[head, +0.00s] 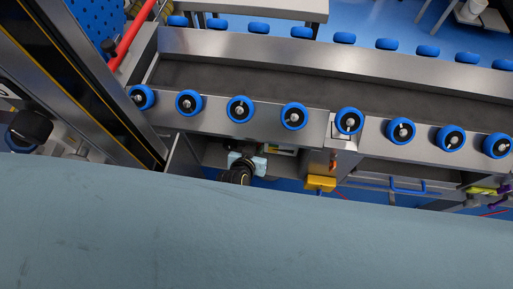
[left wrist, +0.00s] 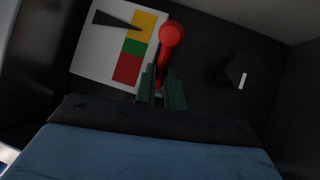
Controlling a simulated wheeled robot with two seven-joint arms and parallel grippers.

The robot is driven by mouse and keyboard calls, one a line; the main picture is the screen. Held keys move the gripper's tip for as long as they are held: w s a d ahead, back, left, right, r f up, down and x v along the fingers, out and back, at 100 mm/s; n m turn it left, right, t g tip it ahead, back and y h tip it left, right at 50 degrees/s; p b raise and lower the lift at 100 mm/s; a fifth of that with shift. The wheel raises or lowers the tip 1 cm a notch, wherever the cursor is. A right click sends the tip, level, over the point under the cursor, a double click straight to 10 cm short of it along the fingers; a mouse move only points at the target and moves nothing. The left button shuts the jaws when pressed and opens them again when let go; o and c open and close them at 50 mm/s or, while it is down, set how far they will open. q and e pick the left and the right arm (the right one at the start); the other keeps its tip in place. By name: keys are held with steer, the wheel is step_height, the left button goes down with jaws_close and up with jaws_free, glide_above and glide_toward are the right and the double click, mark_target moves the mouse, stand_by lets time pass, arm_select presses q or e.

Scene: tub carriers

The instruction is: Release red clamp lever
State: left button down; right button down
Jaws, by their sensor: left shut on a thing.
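The red clamp lever (left wrist: 170,50) shows in the left wrist view with its round red knob at the top. It stands out from a dark panel beside a label with yellow, green and red blocks. My left gripper (left wrist: 162,88) has its two dark green fingers on either side of the lever's lower shaft, below the knob, and is shut on it. In the head view my left gripper (head: 240,168) is small and partly hidden below the conveyor's front side, and I cannot make out the lever there. My right gripper is not in view.
A black knob (left wrist: 241,75) with a white mark sits right of the lever. In the head view a metal conveyor (head: 300,75) with blue-rimmed wheels runs above the gripper. A yellow part (head: 320,183) hangs to the gripper's right. A large blue-grey surface fills the lower picture.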

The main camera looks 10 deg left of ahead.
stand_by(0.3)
arm_select(q)
steer(key=c, duration=1.5)
jaws_free()
